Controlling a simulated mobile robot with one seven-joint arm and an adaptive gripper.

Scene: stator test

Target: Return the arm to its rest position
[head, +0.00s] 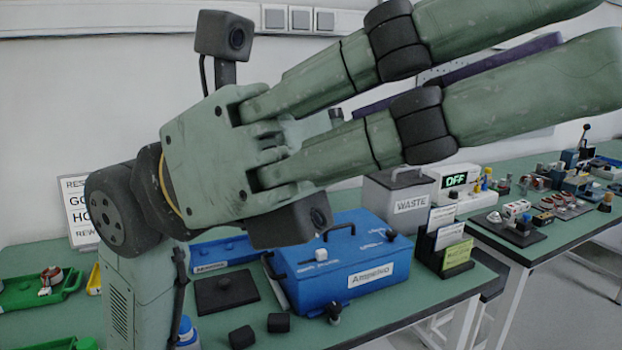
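My gripper (604,25) fills the upper middle of the head view, close to the camera. Its green fingers with black bands point to the upper right and are spread apart. No object shows clasped between them. A long purple shape (500,58) shows behind and between the fingers; I cannot tell whether it belongs to the gripper. My wrist and forearm rise from the lower left, in front of the table. The fingertips reach the picture's right and top edges.
A green-topped table (400,300) carries a blue lidded box (375,265), a grey waste bin (395,195), a card holder (445,245), a black plate (226,292) and small black blocks (278,322). A second table (545,235) at right holds several devices. Green trays (30,293) lie at left.

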